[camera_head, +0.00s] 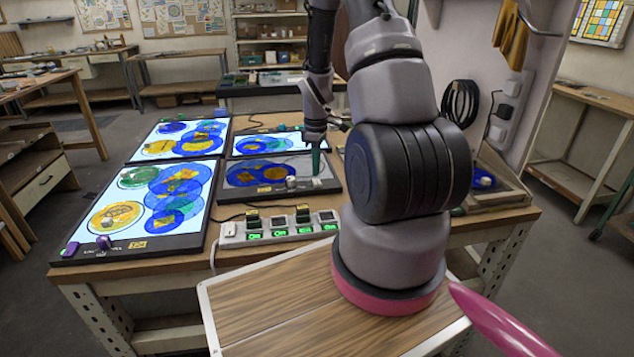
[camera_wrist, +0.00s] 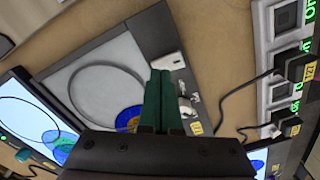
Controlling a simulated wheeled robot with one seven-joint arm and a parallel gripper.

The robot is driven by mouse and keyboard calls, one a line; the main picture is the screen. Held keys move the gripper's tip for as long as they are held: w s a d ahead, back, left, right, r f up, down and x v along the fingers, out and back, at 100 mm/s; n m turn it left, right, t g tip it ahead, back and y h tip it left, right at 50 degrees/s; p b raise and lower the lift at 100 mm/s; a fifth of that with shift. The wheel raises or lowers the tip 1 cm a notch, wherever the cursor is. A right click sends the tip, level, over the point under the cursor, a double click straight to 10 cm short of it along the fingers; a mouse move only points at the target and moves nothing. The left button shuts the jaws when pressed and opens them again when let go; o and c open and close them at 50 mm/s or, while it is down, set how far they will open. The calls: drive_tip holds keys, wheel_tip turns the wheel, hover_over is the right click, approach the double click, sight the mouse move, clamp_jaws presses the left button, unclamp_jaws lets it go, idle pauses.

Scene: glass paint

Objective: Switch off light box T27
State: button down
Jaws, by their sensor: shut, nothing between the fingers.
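My gripper (camera_head: 316,165) is shut, its teal fingertips pointing down at the front frame of the middle light box (camera_head: 302,163). That box's panel looks dim grey, while its neighbours glow white. In the wrist view the fingertips (camera_wrist: 161,82) are just beside a white switch (camera_wrist: 168,61) on the dark frame; I cannot tell whether they touch it. A pale knob (camera_wrist: 187,106) and a yellow label (camera_wrist: 197,128) are on the same frame. The label is too small to read surely as T27. Blue and yellow glass discs (camera_head: 262,172) lie on the panel.
A lit light box (camera_head: 190,240) with glass discs lies front left, and other lit boxes (camera_head: 182,140) (camera_head: 268,143) lie behind. A power strip (camera_head: 229,230) with green "On" displays and black plugs runs along the table's front. A tray (camera_head: 500,195) stands to the right.

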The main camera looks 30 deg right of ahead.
drive_tip(key=shift+r, duration=2.65)
wheel_tip(320, 180, up, 19)
drive_tip(key=m+t, duration=0.3)
drive_tip(key=m, duration=0.3)
hover_over(316, 179)
drive_tip(key=s+a, duration=0.5)
drive_tip(key=a, duration=0.1)
drive_tip(key=s+a+r+m+t+y, duration=0.2)
drive_tip(key=s+a+r+m+t, duration=0.2)
drive_tip(key=s+r, duration=0.9)
drive_tip(key=s+a+m, duration=0.2)
drive_tip(key=a+m, duration=0.1)
drive_tip(key=shift+a+r, duration=0.25)
